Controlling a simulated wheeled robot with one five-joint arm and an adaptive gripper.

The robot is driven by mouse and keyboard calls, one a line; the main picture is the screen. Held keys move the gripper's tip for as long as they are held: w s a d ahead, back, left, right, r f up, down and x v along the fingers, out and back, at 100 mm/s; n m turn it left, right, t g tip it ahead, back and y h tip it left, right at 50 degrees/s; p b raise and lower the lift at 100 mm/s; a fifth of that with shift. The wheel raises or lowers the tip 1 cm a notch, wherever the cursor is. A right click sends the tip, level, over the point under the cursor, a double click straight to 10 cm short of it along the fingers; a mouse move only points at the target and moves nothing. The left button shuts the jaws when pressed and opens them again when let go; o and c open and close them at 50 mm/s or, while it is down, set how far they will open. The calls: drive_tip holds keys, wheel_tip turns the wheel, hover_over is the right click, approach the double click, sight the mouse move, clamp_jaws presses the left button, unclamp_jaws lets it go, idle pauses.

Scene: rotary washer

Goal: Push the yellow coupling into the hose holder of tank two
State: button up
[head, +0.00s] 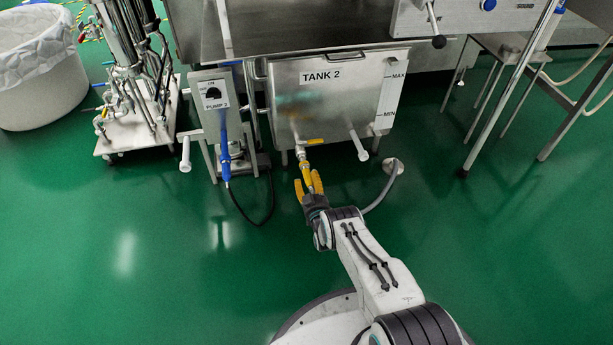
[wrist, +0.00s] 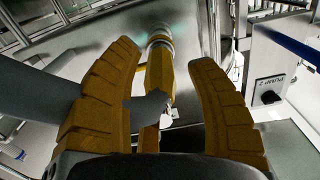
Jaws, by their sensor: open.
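The yellow coupling (head: 306,171) hangs below the outlet valve on the front of tank two (head: 312,101). In the wrist view the coupling (wrist: 159,76) stands between the two yellow fingers, with visible gaps on both sides. My gripper (head: 309,184) is open around its lower part and is not closed on it. In the wrist view my gripper (wrist: 165,90) shows both fingers spread. A grey hose (wrist: 45,108) comes in from the left behind a finger and meets the coupling. A white tube (head: 358,142), perhaps the hose holder, sticks out of the tank front at right.
A yellow valve handle (head: 315,142) sits just above the coupling. The pump 2 box (head: 212,105) with blue and black cables stands left of the tank. The grey hose (head: 383,191) runs to a floor drain (head: 393,166). The green floor in front is clear.

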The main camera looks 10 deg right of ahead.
drive_tip(key=shift+w, duration=0.5)
drive_tip(key=shift+o, duration=0.3)
idle(0.5)
drive_tip(key=shift+r, duration=0.1)
clamp_jaws()
drive_tip(key=shift+s, duration=0.2)
idle(0.3)
drive_tip(key=shift+s+p, duration=1.45)
drive_tip(key=shift+s, duration=1.2)
drive_tip(key=shift+s+p, duration=0.35)
drive_tip(key=shift+s, duration=0.65)
